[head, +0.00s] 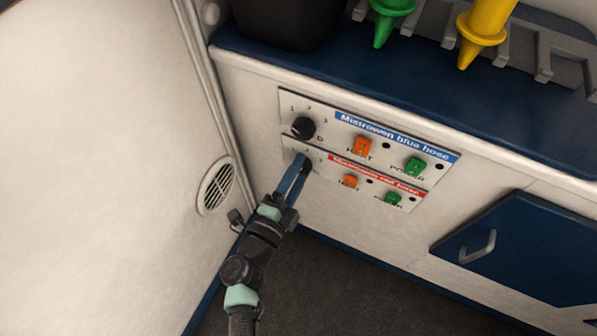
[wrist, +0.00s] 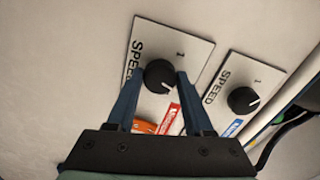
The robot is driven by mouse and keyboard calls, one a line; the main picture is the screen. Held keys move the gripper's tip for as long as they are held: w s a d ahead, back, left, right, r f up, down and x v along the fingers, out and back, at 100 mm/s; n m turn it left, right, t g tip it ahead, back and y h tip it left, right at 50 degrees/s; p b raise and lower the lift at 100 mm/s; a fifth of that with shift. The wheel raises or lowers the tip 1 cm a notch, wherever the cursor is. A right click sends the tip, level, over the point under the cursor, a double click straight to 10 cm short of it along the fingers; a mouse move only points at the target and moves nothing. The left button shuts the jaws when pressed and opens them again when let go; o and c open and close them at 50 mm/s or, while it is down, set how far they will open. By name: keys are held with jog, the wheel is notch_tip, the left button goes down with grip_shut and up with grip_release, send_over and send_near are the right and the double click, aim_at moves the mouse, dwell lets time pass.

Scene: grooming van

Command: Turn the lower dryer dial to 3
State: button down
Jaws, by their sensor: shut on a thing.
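The lower dryer dial is a round black knob (wrist: 159,76) on the white panel with the red label (head: 376,175). In the head view the knob is mostly hidden by my fingers. My gripper (wrist: 160,71) has its two blue fingers on either side of this knob and is shut on it. It also shows in the head view (head: 302,161), reaching up to the panel from below. A small pale mark shows at the knob's lower right edge in the wrist view. I cannot tell for sure which number it points at.
The upper dial (head: 303,128) sits just above, on the panel with the blue label (head: 396,136). Orange heat switches (head: 361,147) and green power switches (head: 414,167) lie to the right. A white wall with a round vent (head: 215,186) stands close on the left.

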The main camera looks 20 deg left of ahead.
jog(key=shift+m+b, duration=1.4)
jog(key=shift+m, duration=2.7)
jog(key=shift+c, duration=1.4)
grip_release()
jog(key=shift+s, duration=0.15)
jog(key=s+p, duration=0.2)
jog(key=s, duration=1)
jog(key=shift+s+a, duration=0.25)
jog(key=shift+s, duration=0.1)
